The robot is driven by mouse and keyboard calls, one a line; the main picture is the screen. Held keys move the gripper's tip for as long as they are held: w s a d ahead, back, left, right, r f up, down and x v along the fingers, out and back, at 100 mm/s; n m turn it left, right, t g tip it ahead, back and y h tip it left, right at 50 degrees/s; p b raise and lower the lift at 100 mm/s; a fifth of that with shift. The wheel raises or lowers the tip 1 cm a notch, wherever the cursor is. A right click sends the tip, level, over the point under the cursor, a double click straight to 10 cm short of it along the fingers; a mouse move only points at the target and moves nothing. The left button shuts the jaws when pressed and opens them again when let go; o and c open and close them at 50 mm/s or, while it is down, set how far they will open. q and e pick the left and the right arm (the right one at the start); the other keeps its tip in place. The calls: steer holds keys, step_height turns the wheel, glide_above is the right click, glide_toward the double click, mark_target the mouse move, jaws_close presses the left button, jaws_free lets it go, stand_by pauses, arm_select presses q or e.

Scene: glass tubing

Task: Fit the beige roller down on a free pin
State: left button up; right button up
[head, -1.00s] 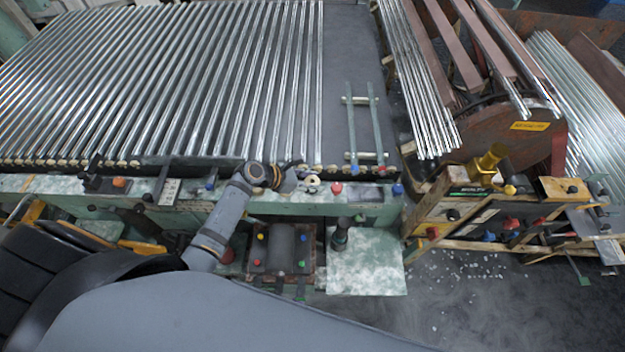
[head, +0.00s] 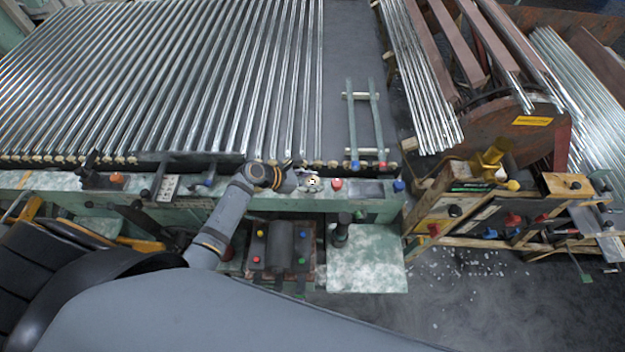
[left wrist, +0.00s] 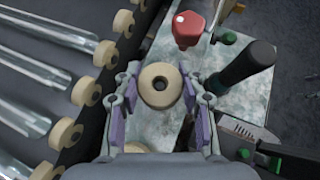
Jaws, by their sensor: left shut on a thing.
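My left gripper (head: 302,180) is over the bench's front rail, just in front of the row of rollers. In the left wrist view its purple-padded fingers (left wrist: 159,78) are on either side of the beige roller (left wrist: 160,86) and shut on it. The roller is ring-shaped, with a dark hole facing the camera, and it also shows at the gripper's tip in the head view (head: 313,183). Several mounted beige rollers (left wrist: 87,91) run in a line at the left of the wrist view, apart from the held one. I cannot make out a free pin. My right gripper is not in view.
Glass tubes (head: 200,80) lie across the bench behind the rollers. A red knob (left wrist: 188,30) and a black handle (left wrist: 242,68) stand close to the right of my left gripper. A ladder-like frame (head: 350,130) lies on the bench's bare grey right part.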

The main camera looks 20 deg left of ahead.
arm_select(q)
steer(key=shift+f, duration=0.55)
steer(key=o, duration=1.2)
steer(key=shift+s+a+r, duration=0.1)
steer(key=shift+a+r, duration=0.05)
steer(key=shift+a, duration=0.1)
steer(key=v, duration=1)
steer(key=shift+s+a+r, duration=0.15)
steer(key=shift+s, duration=0.05)
steer(key=shift+s+a+r, duration=0.15)
steer(key=shift+r, duration=0.2)
steer(key=shift+a, duration=0.1)
